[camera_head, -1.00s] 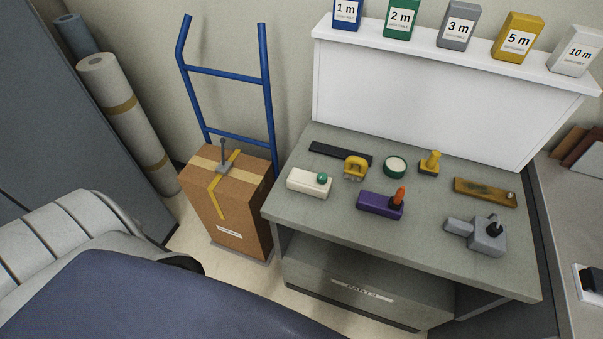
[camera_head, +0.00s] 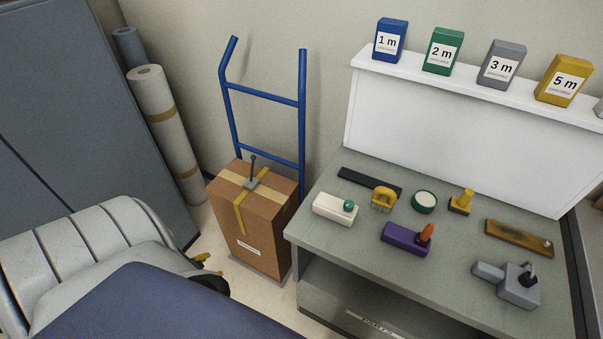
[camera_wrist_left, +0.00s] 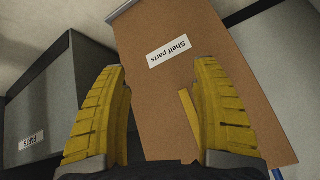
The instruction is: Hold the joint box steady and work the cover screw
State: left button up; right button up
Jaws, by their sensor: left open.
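The joint box looks to be the grey box (camera_head: 519,285) with a short side tube, lying on the grey bench top at the front right. A black knob-like part (camera_head: 528,273) stands on it; I cannot tell whether this is the cover screw. My left gripper (camera_head: 206,265) shows only its yellow fingertips, low at the left beside the cardboard carton, well away from the joint box. In the left wrist view its two yellow fingers (camera_wrist_left: 160,110) are spread apart with nothing gripped, facing the carton labelled "Shelf parts". My right gripper is not in view.
The cardboard carton (camera_head: 258,225) stands on a blue hand truck (camera_head: 264,93) left of the bench (camera_head: 345,232). A purple block (camera_head: 406,238), a white block (camera_head: 335,208) and other small items share the bench. Rolls (camera_head: 165,125) lean behind. Labelled boxes line the white shelf (camera_head: 480,88).

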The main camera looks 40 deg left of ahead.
pick_arm(q)
jog(key=w+a+r+t+h, duration=0.1)
jog(key=w+a+r, duration=0.3)
jog(key=r, duration=0.3)
jog(key=w+a+r+m+t+h, duration=0.1)
jog(key=w+a+r, duration=0.25)
jog(key=r, duration=0.25)
jog(key=w+a+r+t+h, duration=0.1)
jog(key=w+a+r, duration=0.35)
jog(key=r, duration=0.25)
jog(key=w+d+r+m+h, duration=0.2)
jog(key=w+d+r+h, duration=0.1)
jog(key=w+d+r, duration=0.45)
jog(key=m+g+h, duration=0.6)
jog(key=m+g, duration=0.2)
jog(key=m, duration=0.2)
send_near(322, 202)
notch_tip(322, 202, down, 3)
jog(key=w+d, duration=0.2)
jog(key=shift+x, duration=3.45)
jog(key=shift+s+f, duration=0.1)
jog(key=shift+s, duration=0.15)
jog(key=c, duration=1.4)
grip_shut()
